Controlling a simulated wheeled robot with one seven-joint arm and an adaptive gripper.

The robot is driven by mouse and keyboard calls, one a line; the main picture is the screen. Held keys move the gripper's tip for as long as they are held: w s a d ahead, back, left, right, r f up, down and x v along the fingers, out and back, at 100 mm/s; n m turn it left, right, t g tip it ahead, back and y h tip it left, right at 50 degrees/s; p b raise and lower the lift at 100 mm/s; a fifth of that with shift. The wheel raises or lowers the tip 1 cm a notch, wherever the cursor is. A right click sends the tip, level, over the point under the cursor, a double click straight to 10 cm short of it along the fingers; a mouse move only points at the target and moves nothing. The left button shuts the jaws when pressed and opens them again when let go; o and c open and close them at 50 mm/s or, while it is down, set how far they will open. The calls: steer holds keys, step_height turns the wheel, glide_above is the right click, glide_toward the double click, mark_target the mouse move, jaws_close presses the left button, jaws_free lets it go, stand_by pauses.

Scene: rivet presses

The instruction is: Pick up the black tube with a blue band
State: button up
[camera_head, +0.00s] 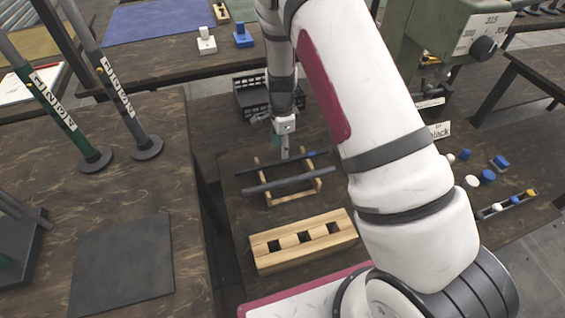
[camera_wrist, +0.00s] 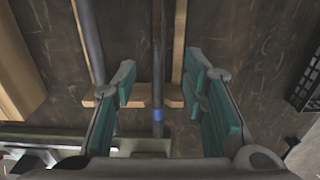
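The black tube with a blue band (camera_wrist: 157,62) runs lengthwise between my fingers in the wrist view, its blue band near the lower end. In the head view this tube (camera_head: 297,158) lies across the back of a wooden rack (camera_head: 270,199). My gripper (camera_wrist: 160,88) is open, with one teal-padded finger on each side of the tube and a gap on both sides. In the head view my gripper (camera_head: 284,150) points down over the tube; its fingertips are small there. A second dark tube (camera_head: 290,183) lies at the rack's front, left of my fingers in the wrist view (camera_wrist: 90,45).
A wooden block with square holes (camera_head: 304,241) stands in front of the rack. A black crate (camera_head: 252,97) is behind it. A green press (camera_head: 435,40) stands at right, with small white and blue parts (camera_head: 487,176) below. My arm covers the table's middle.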

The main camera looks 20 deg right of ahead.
mark_target(283, 162)
steer(key=shift+s+d+f+b, duration=0.1)
steer(key=shift+f+b, duration=0.3)
steer(key=shift+f, duration=1.05)
steer(key=shift+s+f+b, duration=0.1)
steer(key=shift+f+b, duration=0.25)
steer(key=shift+f, duration=1.1)
jaws_close()
